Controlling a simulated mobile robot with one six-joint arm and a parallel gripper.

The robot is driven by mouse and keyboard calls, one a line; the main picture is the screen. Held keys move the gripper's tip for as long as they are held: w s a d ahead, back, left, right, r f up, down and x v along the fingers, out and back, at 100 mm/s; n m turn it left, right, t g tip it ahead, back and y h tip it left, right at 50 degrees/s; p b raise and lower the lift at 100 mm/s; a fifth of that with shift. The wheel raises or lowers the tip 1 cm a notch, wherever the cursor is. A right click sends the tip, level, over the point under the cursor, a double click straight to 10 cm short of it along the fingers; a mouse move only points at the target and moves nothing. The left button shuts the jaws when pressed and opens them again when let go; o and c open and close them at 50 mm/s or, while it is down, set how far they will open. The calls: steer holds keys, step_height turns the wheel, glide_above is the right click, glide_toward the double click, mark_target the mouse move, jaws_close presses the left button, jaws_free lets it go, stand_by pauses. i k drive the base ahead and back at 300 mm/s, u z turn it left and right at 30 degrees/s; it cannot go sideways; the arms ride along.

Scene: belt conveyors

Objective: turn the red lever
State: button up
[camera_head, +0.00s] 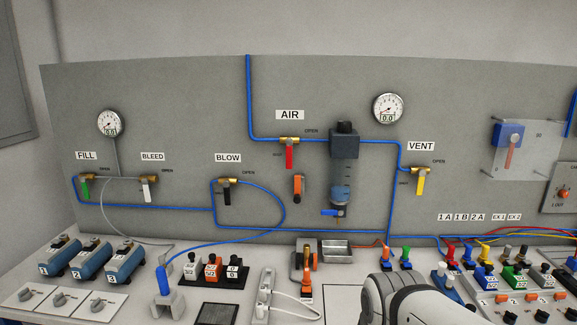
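The red lever (289,157) hangs straight down from a brass valve on the grey panel, under the AIR label (290,115). It stands across the blue air line, and an OPEN label (311,131) is to its upper right. Nothing touches the lever. Part of my arm shows at the bottom right of centre, well below and to the right of the lever. My gripper is not in view.
An orange handle (298,187) sits just below the red lever, and a dark filter unit (344,140) is to its right. Green, white, black and yellow (421,181) levers hang elsewhere on the panel. The bench below is crowded with blue cylinders (125,259), switches and connectors.

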mark_target(288, 142)
steer(key=z, duration=2.5)
steer(key=k, duration=1.2)
steer(key=u, duration=2.25)
steer(key=i, duration=1)
